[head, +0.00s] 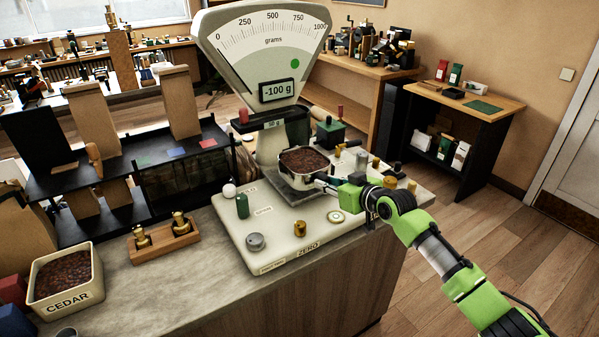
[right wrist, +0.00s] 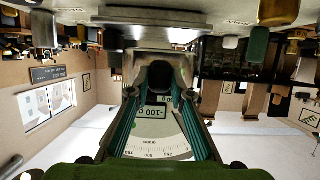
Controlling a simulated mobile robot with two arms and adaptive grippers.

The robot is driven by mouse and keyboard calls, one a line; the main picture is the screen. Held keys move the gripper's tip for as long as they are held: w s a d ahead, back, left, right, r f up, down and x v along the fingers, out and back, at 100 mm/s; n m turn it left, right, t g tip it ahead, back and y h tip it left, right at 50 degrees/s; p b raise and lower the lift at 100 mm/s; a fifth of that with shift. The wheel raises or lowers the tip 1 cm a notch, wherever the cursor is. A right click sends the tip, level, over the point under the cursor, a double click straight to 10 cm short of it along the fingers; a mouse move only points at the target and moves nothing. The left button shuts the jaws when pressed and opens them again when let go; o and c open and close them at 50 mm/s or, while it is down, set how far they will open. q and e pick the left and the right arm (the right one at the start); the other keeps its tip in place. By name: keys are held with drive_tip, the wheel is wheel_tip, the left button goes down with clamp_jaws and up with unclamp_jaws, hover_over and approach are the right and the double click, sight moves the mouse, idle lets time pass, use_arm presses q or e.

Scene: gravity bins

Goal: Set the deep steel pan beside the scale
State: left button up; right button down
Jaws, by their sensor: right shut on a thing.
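The deep steel pan (head: 302,164) is filled with dark brown granules and appears level. It is over the square plate at the front of the scale (head: 262,60); I cannot tell if it touches the plate. The scale's display reads -100 g. My right gripper (head: 326,184) reaches in from the right and is shut on the pan's handle. In the right wrist view, upside down, the right gripper (right wrist: 160,82) has the dark handle between its fingers, with the pan's steel side (right wrist: 158,40) beyond. My left gripper is out of view.
On the white scale base (head: 283,255) stand a green weight (head: 242,205), a grey knob (head: 256,242) and brass weights (head: 300,229). A CEDAR bin (head: 93,298) and wooden weight holder (head: 165,240) are at left. Bare counter (head: 205,290) lies at the front.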

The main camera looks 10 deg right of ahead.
drive_tip(key=s+d+p, duration=0.3)
drive_tip(key=s+p, duration=0.3)
drive_tip(key=s, duration=0.4)
drive_tip(key=shift+s+d, duration=0.15)
drive_tip(key=shift+d, duration=0.2)
idle(0.7)
idle(0.9)
